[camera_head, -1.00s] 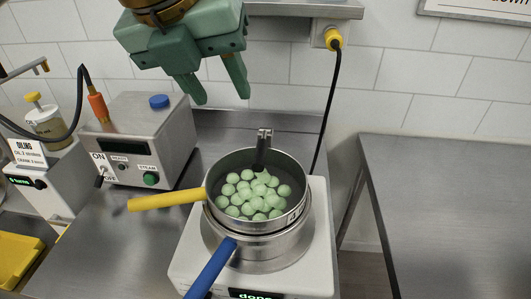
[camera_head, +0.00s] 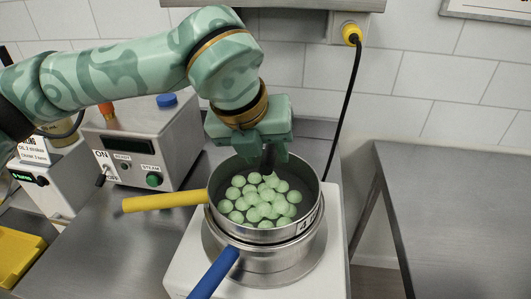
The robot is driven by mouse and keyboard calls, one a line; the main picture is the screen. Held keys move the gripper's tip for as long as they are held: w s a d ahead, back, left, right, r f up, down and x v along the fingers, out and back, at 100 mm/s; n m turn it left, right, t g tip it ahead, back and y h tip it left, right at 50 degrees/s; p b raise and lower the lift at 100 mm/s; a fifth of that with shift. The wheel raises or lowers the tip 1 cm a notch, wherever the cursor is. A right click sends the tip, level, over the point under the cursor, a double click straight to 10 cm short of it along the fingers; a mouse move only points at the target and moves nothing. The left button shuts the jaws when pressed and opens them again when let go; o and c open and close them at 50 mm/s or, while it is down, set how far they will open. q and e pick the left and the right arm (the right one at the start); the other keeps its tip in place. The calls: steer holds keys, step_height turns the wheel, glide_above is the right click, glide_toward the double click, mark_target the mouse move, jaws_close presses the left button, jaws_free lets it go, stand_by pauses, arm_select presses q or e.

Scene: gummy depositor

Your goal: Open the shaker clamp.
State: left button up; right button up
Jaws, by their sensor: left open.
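The shaker (camera_head: 184,284) is a white box on the steel bench, with a steel pan (camera_head: 286,262) with a blue handle (camera_head: 213,275) on it. A sieve (camera_head: 309,215) with a yellow handle (camera_head: 165,201) sits on top and holds several pale green balls (camera_head: 262,203). The dark clamp (camera_head: 268,160) is at the sieve's back rim, mostly hidden behind my left gripper. My left gripper (camera_head: 262,158) is open, pointing down at the back rim, right by the clamp. I cannot tell whether it touches the clamp. My right gripper is not in view.
A steel control box (camera_head: 146,145) with a blue cap and green button stands back left. A yellow tray (camera_head: 17,258) is at the far left. A black cable (camera_head: 349,110) hangs behind the shaker. An empty steel table (camera_head: 460,205) is at the right.

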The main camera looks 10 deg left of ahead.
mark_target(268, 147)
arm_select(q)
steer(key=shift+f, duration=0.25)
